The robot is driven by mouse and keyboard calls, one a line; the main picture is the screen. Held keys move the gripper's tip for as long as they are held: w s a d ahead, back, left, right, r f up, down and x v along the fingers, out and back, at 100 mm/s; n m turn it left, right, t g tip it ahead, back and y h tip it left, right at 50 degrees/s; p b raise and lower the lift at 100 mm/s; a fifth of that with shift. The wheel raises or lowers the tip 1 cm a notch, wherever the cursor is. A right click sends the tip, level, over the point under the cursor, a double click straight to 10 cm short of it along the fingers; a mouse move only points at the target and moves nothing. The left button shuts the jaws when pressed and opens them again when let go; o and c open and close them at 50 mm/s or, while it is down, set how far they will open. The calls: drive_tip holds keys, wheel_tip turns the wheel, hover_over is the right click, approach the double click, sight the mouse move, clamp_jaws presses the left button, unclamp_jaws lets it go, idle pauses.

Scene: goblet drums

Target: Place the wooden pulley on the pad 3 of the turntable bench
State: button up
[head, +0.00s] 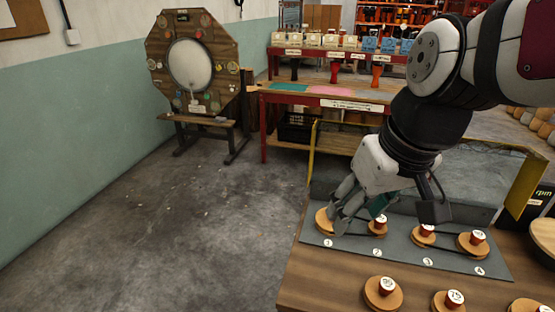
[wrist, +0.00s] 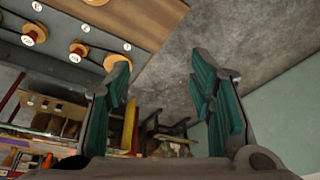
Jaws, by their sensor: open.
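The turntable bench (head: 300,285) carries a grey strip (head: 497,268) with pads numbered 1 to 4. A bare round wooden disc (head: 323,221) lies by pad 1, partly behind my fingers. By pad 3 (head: 427,262) stands a small wooden disc with a red, white-topped spool (head: 426,231). Similar pieces stand by pad 2 (head: 377,229) and pad 4 (head: 474,243). I cannot tell which disc is the wooden pulley. My gripper (head: 358,207) is open, near the pad 1 end. In the wrist view, the space between my fingers (wrist: 163,98) is empty.
More wooden discs with red spools (head: 383,293) stand along the front of the bench. Another disc (head: 543,236) is at the right edge. A yellow rail (head: 312,150) runs behind the strip. Open floor (head: 190,230) lies to the left.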

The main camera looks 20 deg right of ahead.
drive_tip(key=s+a, duration=0.2)
drive_tip(key=s, duration=0.4)
drive_tip(key=shift+s+a+h, duration=0.15)
drive_tip(key=shift+s+h, duration=0.15)
drive_tip(key=shift+s, duration=0.05)
